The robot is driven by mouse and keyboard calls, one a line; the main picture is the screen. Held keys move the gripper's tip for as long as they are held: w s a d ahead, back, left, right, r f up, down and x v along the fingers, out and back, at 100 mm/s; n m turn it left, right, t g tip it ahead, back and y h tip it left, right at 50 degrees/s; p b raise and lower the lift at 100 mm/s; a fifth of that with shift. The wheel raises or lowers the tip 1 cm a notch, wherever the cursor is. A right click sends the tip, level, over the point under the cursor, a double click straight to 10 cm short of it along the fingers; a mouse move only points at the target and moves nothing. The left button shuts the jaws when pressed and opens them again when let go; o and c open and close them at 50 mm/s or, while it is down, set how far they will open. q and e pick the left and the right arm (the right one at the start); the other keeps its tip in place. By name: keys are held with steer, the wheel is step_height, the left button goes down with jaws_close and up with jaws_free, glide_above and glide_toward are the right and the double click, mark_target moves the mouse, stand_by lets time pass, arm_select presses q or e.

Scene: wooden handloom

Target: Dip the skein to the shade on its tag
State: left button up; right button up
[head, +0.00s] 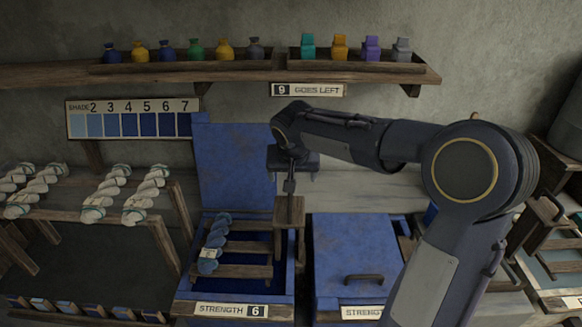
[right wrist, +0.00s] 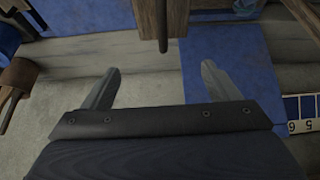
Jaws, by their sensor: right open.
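A blue skein (head: 214,243) with a pale tag (head: 208,254) lies on wooden slats in the open blue vat (head: 179,306) marked strength 6. The tag's writing is too small to read. The vat's blue lid (head: 235,165) stands raised behind it. A wooden upright frame (head: 289,210) rises at the vat's right side. My right gripper (head: 290,187) is just above this frame. In the right wrist view, my right gripper (right wrist: 158,85) is open with nothing between its fingers, and a wooden piece (right wrist: 160,18) lies beyond them. My left gripper is not in view.
A shade board (head: 133,118) shows blues numbered 2 to 7. Pale skeins (head: 104,193) hang on a rack at left. A closed blue vat (head: 352,245) stands to the right. Shelf trays (head: 362,65) hold bottles and jars above a "9 goes left" sign (head: 308,90).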

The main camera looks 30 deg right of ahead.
mark_target(290, 197)
steer(key=shift+w+f, duration=0.15)
steer(key=shift+w, duration=0.5)
steer(key=shift+w+f, duration=0.1)
steer(key=shift+f, duration=0.15)
step_height(290, 197, down, 8)
steer(key=b, duration=0.5)
steer(key=shift+b, duration=0.35)
steer(key=shift+r, duration=0.1)
steer(key=shift+f+b, duration=0.3)
steer(key=shift+b, duration=0.05)
